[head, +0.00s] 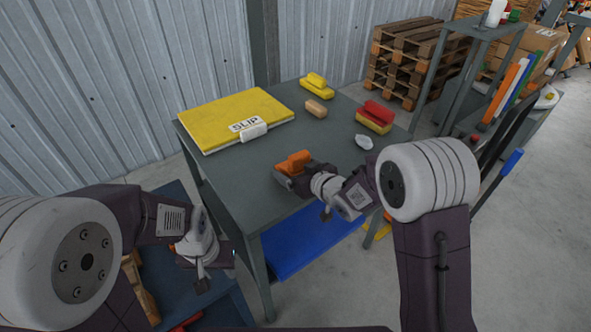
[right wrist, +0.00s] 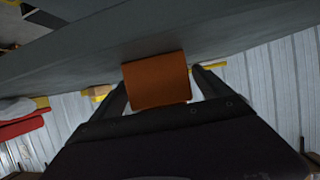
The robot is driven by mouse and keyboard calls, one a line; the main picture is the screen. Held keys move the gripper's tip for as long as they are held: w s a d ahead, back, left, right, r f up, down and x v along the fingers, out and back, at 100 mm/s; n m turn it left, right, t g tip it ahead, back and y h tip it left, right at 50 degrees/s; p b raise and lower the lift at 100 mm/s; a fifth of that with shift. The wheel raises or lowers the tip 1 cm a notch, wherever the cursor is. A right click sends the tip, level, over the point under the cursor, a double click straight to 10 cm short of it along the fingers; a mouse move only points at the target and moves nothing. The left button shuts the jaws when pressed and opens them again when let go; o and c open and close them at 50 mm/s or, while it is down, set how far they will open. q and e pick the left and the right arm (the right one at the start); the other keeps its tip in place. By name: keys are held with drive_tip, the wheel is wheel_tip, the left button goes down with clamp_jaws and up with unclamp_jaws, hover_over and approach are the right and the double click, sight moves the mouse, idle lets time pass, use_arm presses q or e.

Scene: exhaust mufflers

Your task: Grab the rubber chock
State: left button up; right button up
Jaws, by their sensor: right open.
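An orange block (head: 295,161), which I take to be the rubber chock, sits on the grey table (head: 225,172) near its front edge. My right gripper (head: 293,178) is at the block. In the right wrist view the orange block (right wrist: 157,80) lies between the two fingers of the right gripper (right wrist: 160,84), with a gap visible beside it, so the jaws are open around it. My left gripper (head: 222,262) is low at the left, beside the table and away from the block; its fingers are not clear.
A yellow SLIP binder (head: 235,112) lies at the table's left. A tan block (head: 316,108), yellow blocks (head: 316,88), a red-and-yellow block (head: 376,115) and a small white item (head: 364,142) stand farther back. A blue board (head: 310,243) is below. Pallets (head: 408,65) stand behind.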

sight(297, 154)
drive_tip(key=shift+s+r, duration=0.1)
drive_tip(key=shift+c, duration=1.2)
drive_tip(key=c, duration=1.6)
drive_tip(key=shift+o, duration=0.2)
drive_tip(key=shift+r, duration=0.1)
drive_tip(key=r, duration=0.1)
drive_tip(key=r+p, duration=0.1)
drive_tip(key=r, duration=0.1)
drive_tip(key=r+p, duration=0.1)
drive_tip(key=r, duration=0.1)
drive_tip(key=shift+w+d, duration=0.2)
drive_tip(key=shift+w, duration=0.1)
drive_tip(key=w+d+r+p, duration=0.5)
drive_tip(key=w+d, duration=0.1)
drive_tip(key=w, duration=0.2)
drive_tip(key=shift+w+d+r+p, duration=0.3)
drive_tip(key=shift+w+d+r, duration=0.05)
drive_tip(key=shift+w+r, duration=0.05)
